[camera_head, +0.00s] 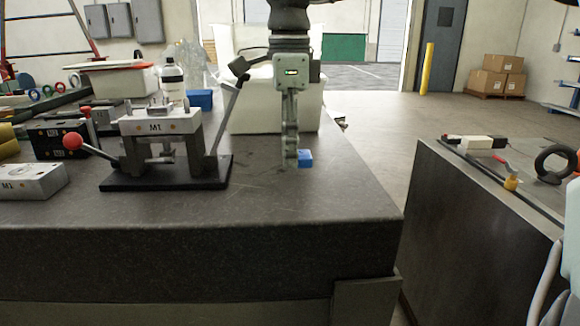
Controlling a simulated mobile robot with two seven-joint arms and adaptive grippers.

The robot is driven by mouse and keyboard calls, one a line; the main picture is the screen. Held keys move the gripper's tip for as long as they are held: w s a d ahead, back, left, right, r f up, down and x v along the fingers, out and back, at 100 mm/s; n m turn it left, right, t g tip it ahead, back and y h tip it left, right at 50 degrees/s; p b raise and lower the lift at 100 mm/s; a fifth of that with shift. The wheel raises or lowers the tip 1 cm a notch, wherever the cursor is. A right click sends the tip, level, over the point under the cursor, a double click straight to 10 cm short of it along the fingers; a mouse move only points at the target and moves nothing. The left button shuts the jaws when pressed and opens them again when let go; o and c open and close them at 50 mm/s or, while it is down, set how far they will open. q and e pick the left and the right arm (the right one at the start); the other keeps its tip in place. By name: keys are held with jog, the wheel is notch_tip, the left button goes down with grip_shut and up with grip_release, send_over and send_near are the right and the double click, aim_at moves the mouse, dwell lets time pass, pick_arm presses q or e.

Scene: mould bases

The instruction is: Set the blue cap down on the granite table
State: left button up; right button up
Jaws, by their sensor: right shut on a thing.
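My right gripper (291,160) hangs down from the top of the picture over the right part of the granite table (300,212). Its fingers are close together and shut on the blue cap (306,157). The cap is a small bright blue block at the fingertips, showing to the right of them and partly hidden by them. It is very low, at or just above the table top; I cannot tell whether it touches. My left gripper is not in view.
A clamp fixture with an M1 block (155,128) stands left on a black base. A white bin (255,112) stands behind my gripper. A blue box (200,99), a bottle (172,78) and metal blocks crowd the left. The table's front right is clear. Another bench (480,215) stands right.

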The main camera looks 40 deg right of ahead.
aim_at(289, 184)
notch_tip(289, 184, down, 4)
jog(key=shift+r, duration=0.1)
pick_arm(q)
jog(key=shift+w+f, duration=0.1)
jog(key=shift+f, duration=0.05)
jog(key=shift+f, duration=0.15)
pick_arm(e)
jog(key=o, duration=0.8)
jog(key=shift+o, duration=1.4)
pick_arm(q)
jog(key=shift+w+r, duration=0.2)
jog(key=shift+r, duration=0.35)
